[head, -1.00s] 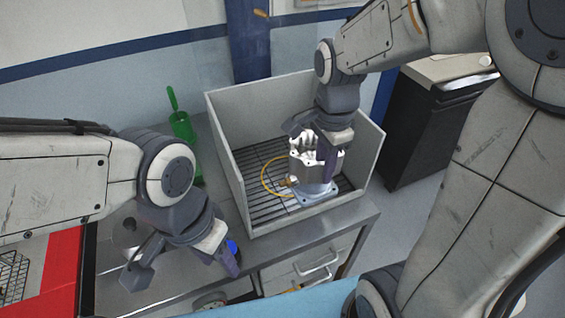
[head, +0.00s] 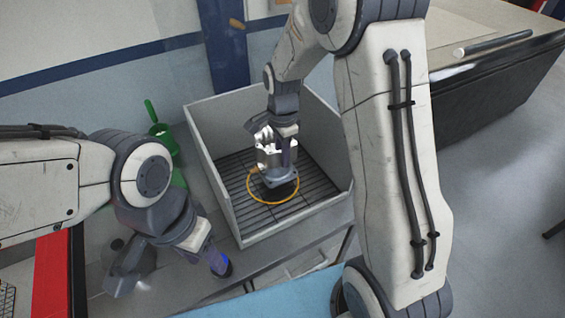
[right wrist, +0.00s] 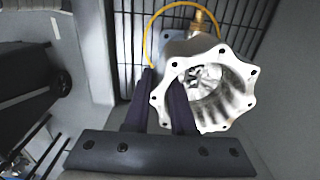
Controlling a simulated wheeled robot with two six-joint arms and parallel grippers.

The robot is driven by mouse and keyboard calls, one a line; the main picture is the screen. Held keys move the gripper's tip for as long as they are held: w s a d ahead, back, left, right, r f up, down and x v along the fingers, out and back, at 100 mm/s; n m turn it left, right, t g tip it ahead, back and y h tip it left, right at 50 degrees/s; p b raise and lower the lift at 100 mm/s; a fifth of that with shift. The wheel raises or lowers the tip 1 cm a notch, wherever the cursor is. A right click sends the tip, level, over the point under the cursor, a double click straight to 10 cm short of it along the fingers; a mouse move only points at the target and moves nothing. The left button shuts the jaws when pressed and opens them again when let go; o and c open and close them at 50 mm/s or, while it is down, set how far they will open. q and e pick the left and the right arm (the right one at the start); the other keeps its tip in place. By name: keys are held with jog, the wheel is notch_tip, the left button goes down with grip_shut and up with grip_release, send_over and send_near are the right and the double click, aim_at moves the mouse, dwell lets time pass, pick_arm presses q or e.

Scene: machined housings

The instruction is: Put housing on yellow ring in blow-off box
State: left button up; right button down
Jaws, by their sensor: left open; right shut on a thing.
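The silvery machined housing (head: 268,157) is upright inside the grey blow-off box (head: 226,205), over the yellow ring (head: 251,192) on the slatted floor. A dark patch shows under its flange, so it seems slightly above the slats. My right gripper (head: 269,140) is shut on the housing's upper part. In the right wrist view the housing's open, lobed rim (right wrist: 243,100) faces the camera, beside the fingers (right wrist: 161,100), and part of the yellow ring (right wrist: 151,40) shows behind. My left gripper (head: 171,270) is open and empty outside the box, at its left.
The box's walls stand close around the housing. A brass fitting (right wrist: 200,22) shows beside the housing in the right wrist view. A green scoop-like object (head: 158,128) is left of the box.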

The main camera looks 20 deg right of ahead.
notch_tip(320, 180, down, 3)
jog(key=shift+f+p, duration=0.1)
jog(key=shift+p, duration=0.45)
jog(key=shift+f, duration=0.4)
jog(key=shift+f, duration=0.1)
jog(key=c, duration=0.8)
grip_release()
jog(key=shift+o, duration=0.2)
